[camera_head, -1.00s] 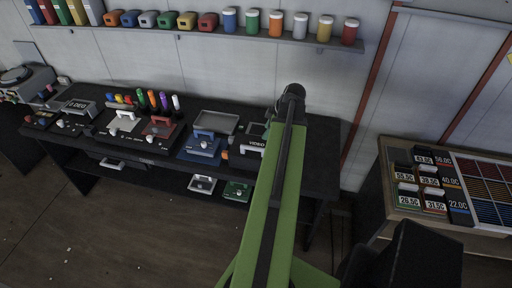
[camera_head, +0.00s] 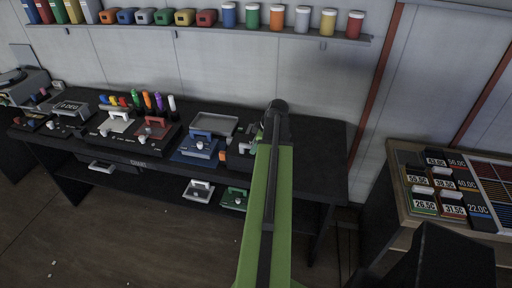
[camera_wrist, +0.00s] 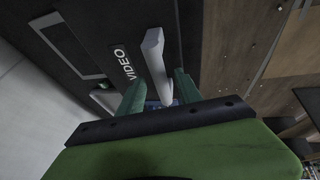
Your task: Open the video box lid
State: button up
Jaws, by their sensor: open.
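The video box (camera_wrist: 97,42) is dark with white VIDEO lettering and a pale bar handle (camera_wrist: 154,52) in the wrist view. My gripper (camera_wrist: 158,88) is open there, with its two green fingers on either side of the handle's near end. I cannot tell whether a finger touches the handle. In the head view the video box (camera_head: 238,157) stands at the right part of the black bench, partly covered by my green arm. My fingers are hidden in that view. The lid looks closed.
A blue box with a handle (camera_head: 198,149) stands just left of the video box on the bench (camera_head: 315,150). A grey tray (camera_head: 214,124) lies behind it. A shelf with coloured jars (camera_head: 277,17) hangs above. A wooden cabinet (camera_head: 403,208) with labelled blocks stands at right.

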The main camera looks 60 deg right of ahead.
grip_shut()
dwell(1.3)
